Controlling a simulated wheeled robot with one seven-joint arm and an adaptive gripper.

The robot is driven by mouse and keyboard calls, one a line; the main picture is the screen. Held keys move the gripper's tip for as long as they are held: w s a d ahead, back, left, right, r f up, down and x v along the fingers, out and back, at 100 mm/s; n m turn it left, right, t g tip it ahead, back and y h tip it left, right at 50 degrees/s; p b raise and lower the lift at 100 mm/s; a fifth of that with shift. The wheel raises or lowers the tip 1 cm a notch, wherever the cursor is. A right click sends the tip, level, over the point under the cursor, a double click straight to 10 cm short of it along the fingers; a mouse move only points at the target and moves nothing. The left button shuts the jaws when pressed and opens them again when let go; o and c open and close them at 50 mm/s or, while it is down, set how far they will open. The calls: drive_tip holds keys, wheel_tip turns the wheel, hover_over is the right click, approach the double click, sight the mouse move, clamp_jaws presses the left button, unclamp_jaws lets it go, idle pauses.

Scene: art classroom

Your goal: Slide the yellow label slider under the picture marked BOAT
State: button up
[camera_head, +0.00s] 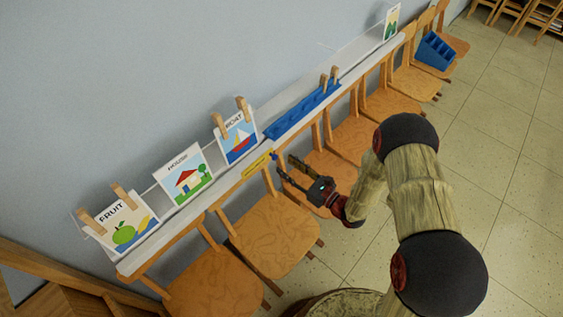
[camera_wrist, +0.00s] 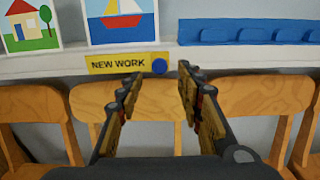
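The yellow label slider (camera_head: 257,165), reading NEW WORK, sits on the front edge of the white ledge. It shows in the wrist view (camera_wrist: 117,64) with a round blue knob (camera_wrist: 159,66) at its right end. The BOAT picture (camera_head: 238,138) stands clipped on the ledge. In the wrist view the boat picture (camera_wrist: 122,22) is directly above the slider, whose right end reaches slightly past the picture's right edge. My gripper (camera_head: 285,166) is open and empty in front of the ledge. In the wrist view the knob appears between and beyond its fingertips (camera_wrist: 160,76); contact is not visible.
The HOUSE picture (camera_head: 184,176) and FRUIT picture (camera_head: 124,222) stand left of BOAT. A blue rack (camera_head: 301,108) with wooden clips lies on the ledge to the right. Wooden chairs (camera_head: 272,232) line the ledge below. A blue bin (camera_head: 435,51) sits on a far chair.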

drive_tip(key=v, duration=0.7)
drive_tip(key=shift+s+d, duration=0.2)
drive_tip(key=shift+d, duration=0.1)
